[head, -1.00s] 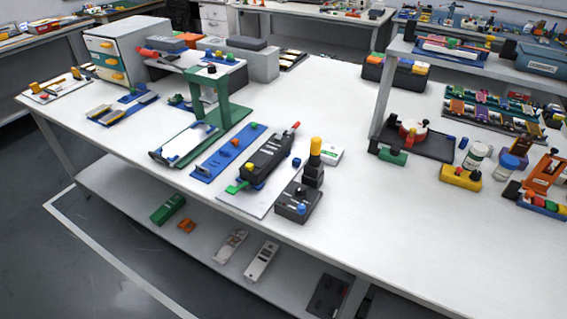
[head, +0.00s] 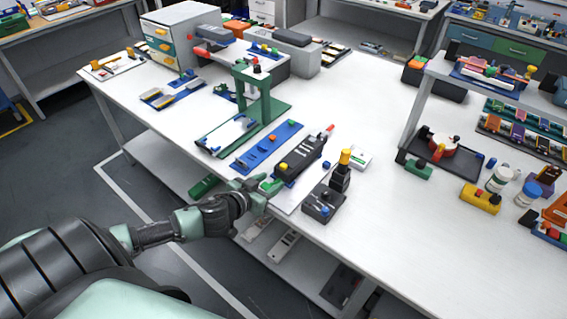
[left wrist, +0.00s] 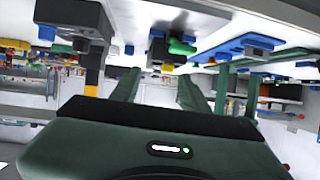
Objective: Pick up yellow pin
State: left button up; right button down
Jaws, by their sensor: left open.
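Two small yellow parts could be the yellow pin, and I cannot tell which is meant. One is a yellow knob (head: 283,167) on the near end of a black device (head: 301,155). The other is a yellow cap (head: 346,156) on top of a black upright post (head: 340,178); its yellow end also shows, upside down, in the left wrist view (left wrist: 91,91). My left gripper (head: 261,184) is at the table's front edge, beside the device's green tab (head: 273,187). In the left wrist view its two green fingers (left wrist: 158,88) are apart with nothing seen between them. My right gripper is not in view.
A blue strip (head: 268,148) and a green press stand (head: 252,90) are left of the device. A yellow block (head: 481,198) and jars (head: 499,180) stand right. The table's middle right is clear.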

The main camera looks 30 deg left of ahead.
aim_at(283, 165)
pick_arm(q)
jog(key=shift+w+a+r+h, duration=0.15)
jog(key=shift+w+a+h, duration=0.1)
jog(key=shift+w+a, duration=0.35)
jog(key=shift+w+a+r+h, duration=0.1)
jog(key=shift+w+a+h, duration=0.15)
jog(key=shift+w+a, duration=0.3)
jog(key=shift+x, duration=0.95)
jog(key=p+x, duration=0.1)
jog(key=x, duration=0.3)
jog(key=shift+r+p, duration=0.25)
jog(key=shift+p, duration=0.1)
jog(key=shift+w+d+f, duration=0.1)
jog(key=shift+w+f, duration=0.2)
jog(key=shift+w, duration=0.3)
grip_shut()
